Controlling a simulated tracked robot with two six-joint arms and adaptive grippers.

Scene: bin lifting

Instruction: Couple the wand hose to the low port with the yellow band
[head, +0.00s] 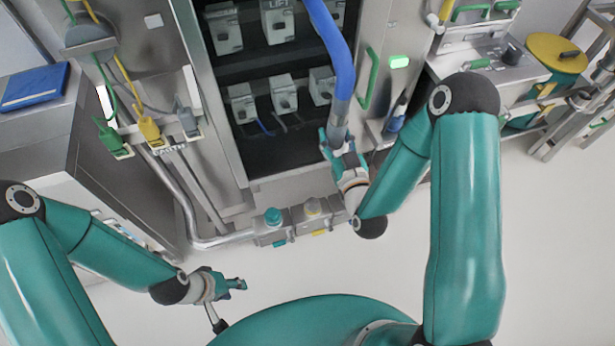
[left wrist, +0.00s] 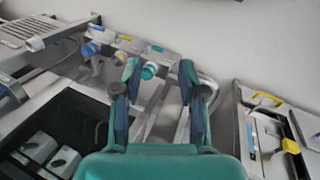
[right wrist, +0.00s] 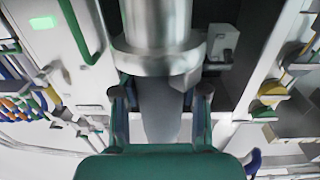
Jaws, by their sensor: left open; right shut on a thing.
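The wand hose (head: 341,62) is a thick blue hose hanging down in front of the dark cabinet, ending in a metal coupling. My right gripper (head: 341,148) is shut on this end; in the right wrist view, the metal collar (right wrist: 160,62) sits between and beyond the fingers. Low ports stand on a grey manifold near the floor. The one with the yellow band (head: 320,232) has a beige cap (head: 312,207); it also shows in the left wrist view (left wrist: 120,57). My left gripper (head: 235,284) is open and empty, apart from the ports, below-left of them in the head view.
A teal-capped port (head: 272,216) is left of the beige one; a blue-capped port (left wrist: 91,48) shows in the left wrist view. A bent metal pipe (head: 215,240) runs into the manifold. A green handle (head: 370,80) is right of the hose. The floor before the manifold is clear.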

